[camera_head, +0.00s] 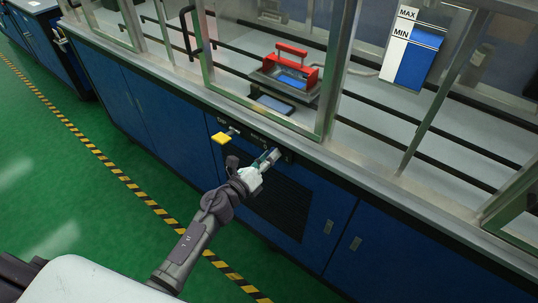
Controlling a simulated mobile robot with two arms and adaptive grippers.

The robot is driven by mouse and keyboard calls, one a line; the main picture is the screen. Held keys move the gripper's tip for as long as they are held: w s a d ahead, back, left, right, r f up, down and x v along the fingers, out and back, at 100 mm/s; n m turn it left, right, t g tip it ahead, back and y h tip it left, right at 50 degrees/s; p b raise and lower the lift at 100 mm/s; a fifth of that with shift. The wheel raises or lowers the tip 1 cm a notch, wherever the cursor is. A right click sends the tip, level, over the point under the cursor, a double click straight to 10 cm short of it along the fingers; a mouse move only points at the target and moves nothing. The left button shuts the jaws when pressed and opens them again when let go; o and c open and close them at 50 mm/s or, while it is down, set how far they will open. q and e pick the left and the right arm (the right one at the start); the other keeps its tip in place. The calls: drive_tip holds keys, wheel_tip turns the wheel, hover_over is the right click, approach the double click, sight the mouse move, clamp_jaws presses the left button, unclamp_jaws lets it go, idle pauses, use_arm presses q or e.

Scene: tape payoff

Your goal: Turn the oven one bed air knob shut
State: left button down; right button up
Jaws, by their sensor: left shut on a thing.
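My left gripper (270,157) is at the dark control strip on the front of the blue cabinet, just under the worktop edge. It is shut on a small knob there, which the fingers mostly hide. The labels on the strip are too small to read, so I cannot tell the knob's name or how far it is turned. My right gripper is not in view.
A red-handled block (291,60) sits in a metal holder on the worktop behind the framed glazing. A blue-and-white MAX/MIN level gauge (413,52) stands at the upper right. A dark vent grille (280,207) lies below the gripper. Green floor (70,190) with a striped line is clear at left.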

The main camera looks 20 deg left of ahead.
use_arm(q)
drive_tip(key=shift+w+n+p, duration=0.1)
drive_tip(key=shift+n+p, duration=0.95)
drive_tip(key=shift+n, duration=3.65)
drive_tip(key=c, duration=0.8)
unclamp_jaws()
drive_tip(key=shift+f, duration=0.1)
drive_tip(key=shift+c, duration=0.2)
drive_tip(key=v, duration=1.2)
